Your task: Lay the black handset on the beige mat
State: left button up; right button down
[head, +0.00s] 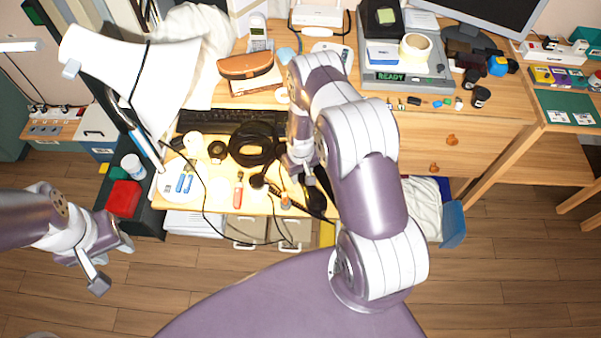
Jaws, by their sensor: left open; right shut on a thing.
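My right gripper (302,176) is over the pull-out shelf, partly hidden by my own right arm. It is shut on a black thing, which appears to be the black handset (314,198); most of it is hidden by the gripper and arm. I cannot tell whether it touches the shelf. A dark cord runs from this area. The beige mat cannot be made out clearly against the light wood and may be hidden. My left gripper (112,268) is open and empty, over the floor left of the desk.
A white lamp (125,75) overhangs the left. A scale reading READY (410,78) and a monitor (490,22) crowd the desktop.

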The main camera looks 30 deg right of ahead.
jog(key=c, duration=0.7)
grip_release()
jog(key=shift+f, duration=0.1)
notch_tip(320, 180, up, 18)
jog(key=a, duration=0.2)
jog(key=shift+t, duration=0.7)
jog(key=s+a+r, duration=0.2)
jog(key=s+r, duration=0.2)
jog(key=s+a+r, duration=0.2)
jog(key=s+r, duration=0.2)
jog(key=s, duration=0.1)
jog(key=s+a+r, duration=0.2)
jog(key=s+r, duration=0.2)
jog(key=r, duration=0.1)
jog(key=shift+s+a, duration=0.15)
jog(key=shift+s, duration=0.15)
